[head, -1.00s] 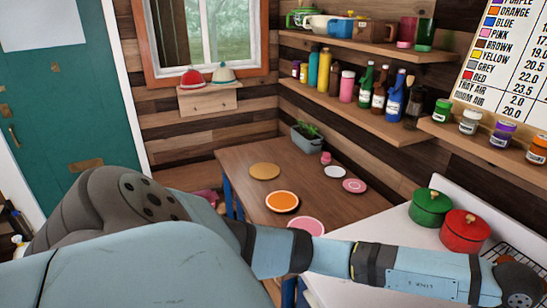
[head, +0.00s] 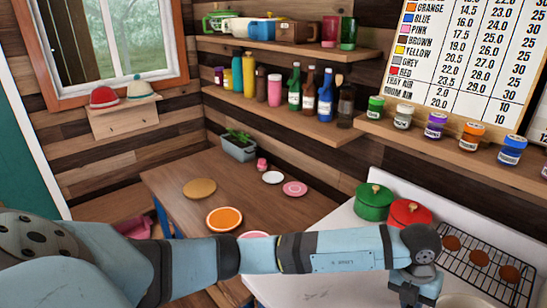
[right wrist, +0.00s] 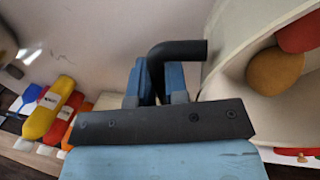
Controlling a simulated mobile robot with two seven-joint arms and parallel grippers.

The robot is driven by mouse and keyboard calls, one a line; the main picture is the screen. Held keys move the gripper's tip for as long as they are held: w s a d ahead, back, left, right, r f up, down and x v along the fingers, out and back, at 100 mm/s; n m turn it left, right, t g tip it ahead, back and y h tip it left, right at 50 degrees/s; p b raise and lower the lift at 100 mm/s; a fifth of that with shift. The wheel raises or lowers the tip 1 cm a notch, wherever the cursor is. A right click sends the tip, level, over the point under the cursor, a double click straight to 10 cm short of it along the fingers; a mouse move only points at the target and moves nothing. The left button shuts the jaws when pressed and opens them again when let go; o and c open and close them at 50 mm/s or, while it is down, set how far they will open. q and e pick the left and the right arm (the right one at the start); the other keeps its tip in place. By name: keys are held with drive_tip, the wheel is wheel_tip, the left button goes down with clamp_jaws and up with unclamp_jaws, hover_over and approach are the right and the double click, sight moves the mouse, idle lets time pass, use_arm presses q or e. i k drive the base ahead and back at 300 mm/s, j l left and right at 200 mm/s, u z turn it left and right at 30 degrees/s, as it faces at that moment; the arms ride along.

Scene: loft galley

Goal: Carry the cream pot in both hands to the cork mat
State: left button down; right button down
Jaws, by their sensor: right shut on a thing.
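The cream pot (head: 462,301) shows only as a pale rim at the bottom edge of the head view. In the right wrist view the pot (right wrist: 228,62) fills the right side, with round orange and red things inside. My right gripper (right wrist: 160,85) is shut on its black bent handle (right wrist: 180,48); it is out of the head view. My left gripper (head: 410,295) is beside the pot's left side in the head view, its fingers cut off by the frame. The round cork mat (head: 199,189) lies on the brown table, its top bare.
The table (head: 180,215) also holds an orange plate (head: 224,219), pink and white plates and a planter (head: 239,148). Green (head: 374,203) and red (head: 407,214) lidded pots stand on the white counter, near a wire rack (head: 490,262). Shelves with bottles and jars line the wall.

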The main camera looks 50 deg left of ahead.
sight(195, 186)
drive_tip(key=j, duration=0.55)
drive_tip(key=i+j+u, duration=0.1)
drive_tip(key=j, duration=1)
drive_tip(key=i+j+u, duration=0.15)
drive_tip(key=j, duration=0.9)
drive_tip(key=i+j+u, duration=0.1)
drive_tip(key=j, duration=0.45)
drive_tip(key=i+j, duration=0.15)
drive_tip(key=j, duration=0.35)
drive_tip(key=i+j+u, duration=0.1)
drive_tip(key=j, duration=0.45)
